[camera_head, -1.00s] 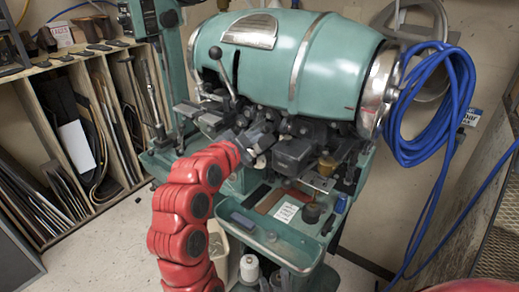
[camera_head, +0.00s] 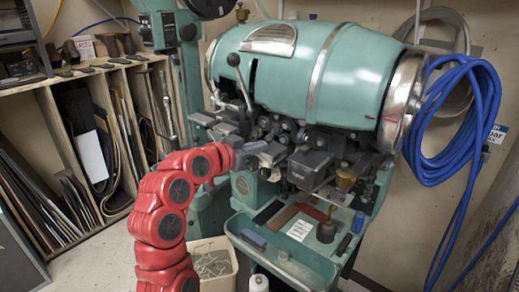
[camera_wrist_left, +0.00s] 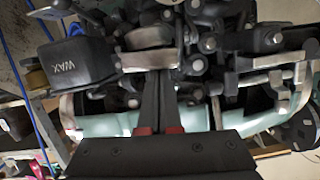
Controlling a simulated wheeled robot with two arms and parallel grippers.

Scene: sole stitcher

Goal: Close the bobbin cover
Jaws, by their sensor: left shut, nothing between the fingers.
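The teal sole stitcher (camera_head: 300,70) stands in the middle of the head view, with a dark mechanism under its barrel-shaped body. A dark box with pale lettering (camera_head: 311,170) is on its front; it also shows in the left wrist view (camera_wrist_left: 72,68). I cannot tell for certain which part is the bobbin cover. My left gripper (camera_head: 266,147) is at the mechanism, just left of the dark box. In the left wrist view its fingers (camera_wrist_left: 160,72) are together and empty, with their tips by a pale metal piece (camera_wrist_left: 148,60). I cannot tell whether they touch it.
A teal tray (camera_head: 285,262) with small items is below the mechanism. A lever with a ball knob (camera_head: 238,75) rises left of the mechanism. A coiled blue hose (camera_head: 450,120) hangs at the right. A wooden rack (camera_head: 60,110) stands at the left.

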